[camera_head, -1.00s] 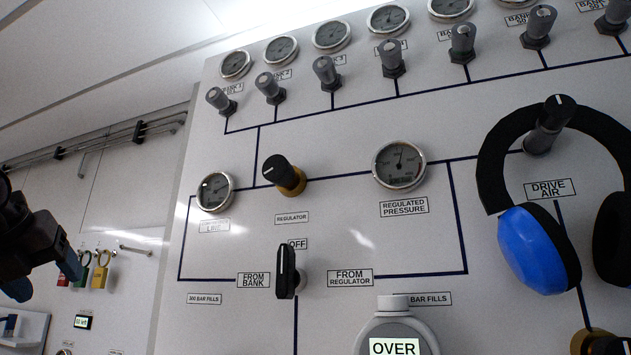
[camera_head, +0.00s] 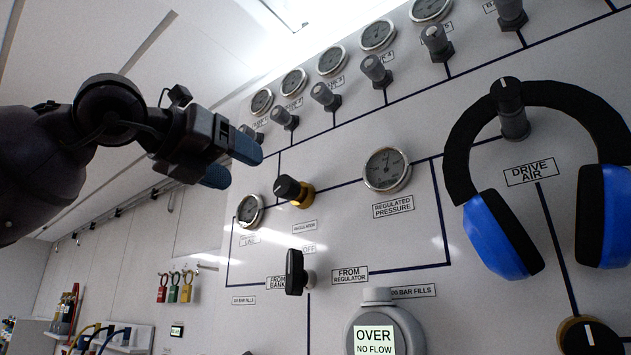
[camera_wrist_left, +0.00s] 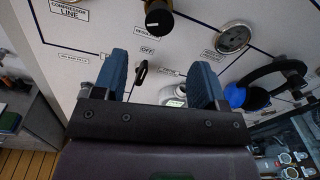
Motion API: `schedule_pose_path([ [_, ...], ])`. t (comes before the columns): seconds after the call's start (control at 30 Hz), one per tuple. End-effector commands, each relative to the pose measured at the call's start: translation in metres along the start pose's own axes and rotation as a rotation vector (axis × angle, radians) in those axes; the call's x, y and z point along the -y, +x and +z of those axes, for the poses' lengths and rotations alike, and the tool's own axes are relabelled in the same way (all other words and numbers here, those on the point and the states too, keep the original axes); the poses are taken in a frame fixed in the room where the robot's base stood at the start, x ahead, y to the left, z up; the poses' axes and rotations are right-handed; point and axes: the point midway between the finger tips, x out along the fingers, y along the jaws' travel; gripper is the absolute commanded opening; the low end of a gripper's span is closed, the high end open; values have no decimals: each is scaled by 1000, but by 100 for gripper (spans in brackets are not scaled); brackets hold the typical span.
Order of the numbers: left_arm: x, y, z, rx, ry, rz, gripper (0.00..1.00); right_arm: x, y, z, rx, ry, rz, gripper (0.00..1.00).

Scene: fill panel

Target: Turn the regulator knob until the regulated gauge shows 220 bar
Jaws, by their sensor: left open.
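The regulator knob (camera_head: 290,190), black with a brass collar, sits on the white panel between the line gauge (camera_head: 250,211) and the regulated pressure gauge (camera_head: 386,170). The regulated gauge's needle points roughly upward; its value is too small to read. My left gripper (camera_head: 234,162) is open and empty, up and left of the knob and apart from it. In the left wrist view the blue fingers (camera_wrist_left: 161,82) are spread, with the regulator knob (camera_wrist_left: 158,20) beyond them near the top edge. My right gripper is not in view.
Blue ear defenders (camera_head: 501,236) hang from the drive air knob (camera_head: 507,100). The black selector lever (camera_head: 295,272) is below the regulator. A round device (camera_head: 385,325) reads "OVER NO FLOW". Bank valves and gauges line the panel's top. Padlocks (camera_head: 174,286) hang at left.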

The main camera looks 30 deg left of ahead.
Motion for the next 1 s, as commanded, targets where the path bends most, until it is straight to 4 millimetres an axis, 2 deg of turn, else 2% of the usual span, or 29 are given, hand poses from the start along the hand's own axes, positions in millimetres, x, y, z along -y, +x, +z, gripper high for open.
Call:
schedule_pose_path([
  [0.27, 4, 12, 2, 15, 15, -27, 65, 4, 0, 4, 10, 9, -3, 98],
  [0.8, 5, 83, 3, 13, 14, -24, 65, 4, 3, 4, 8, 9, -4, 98],
  [1.0, 6, 100, 4, 15, 13, -25, 65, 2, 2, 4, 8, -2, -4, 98],
])
